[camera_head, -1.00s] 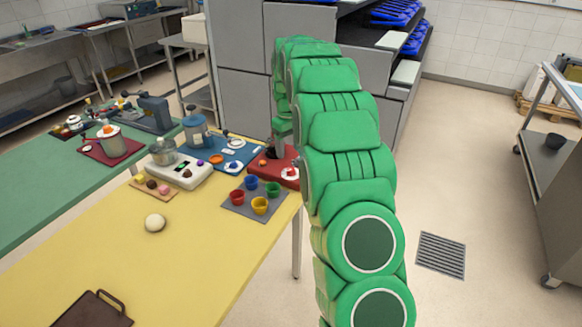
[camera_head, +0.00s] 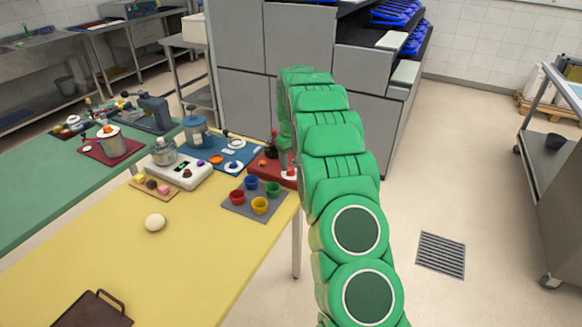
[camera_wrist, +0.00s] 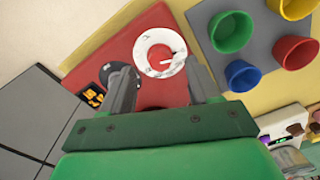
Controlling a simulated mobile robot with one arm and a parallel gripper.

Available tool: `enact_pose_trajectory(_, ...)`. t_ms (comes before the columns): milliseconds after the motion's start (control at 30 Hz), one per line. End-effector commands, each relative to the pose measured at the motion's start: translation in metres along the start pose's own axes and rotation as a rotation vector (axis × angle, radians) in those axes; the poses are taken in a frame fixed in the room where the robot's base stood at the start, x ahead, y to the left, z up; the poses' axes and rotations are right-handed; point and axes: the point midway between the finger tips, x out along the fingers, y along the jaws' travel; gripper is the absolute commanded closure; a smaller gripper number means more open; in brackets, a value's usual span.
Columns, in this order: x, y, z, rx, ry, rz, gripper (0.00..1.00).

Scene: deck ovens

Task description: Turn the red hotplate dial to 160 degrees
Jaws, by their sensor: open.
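The red hotplate (camera_head: 268,172) stands at the far right end of the yellow table. Its dial (camera_wrist: 160,52) is a white ring with marks around a red centre; a pale pointer lies at its right side in the wrist view. I cannot read the marks. In the head view the dial (camera_head: 290,175) is partly hidden by my arm. My gripper (camera_wrist: 160,75) is open and empty, pointing down over the hotplate. Its fingers show on either side of the dial's near edge. I cannot tell the height gap or any contact.
A grey mat (camera_wrist: 262,28) with several coloured cups lies beside the hotplate. A dark round item (camera_wrist: 118,76) sits on the hotplate beside the left finger. A white scale-like device (camera_head: 183,175) and a blue board (camera_head: 232,160) stand to the left. Grey cabinets (camera_head: 240,100) rise behind.

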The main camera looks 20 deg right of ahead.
Motion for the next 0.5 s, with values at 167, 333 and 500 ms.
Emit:
enact_pose_trajectory(167,0.023,0.0,0.0,0.0,-0.001,-0.001,0.39)
enact_pose_trajectory(333,0.03,0.0,0.0,0.0,0.0,0.0,0.39)
enact_pose_trajectory(500,0.03,0.0,0.0,0.0,0.0,0.0,0.39)
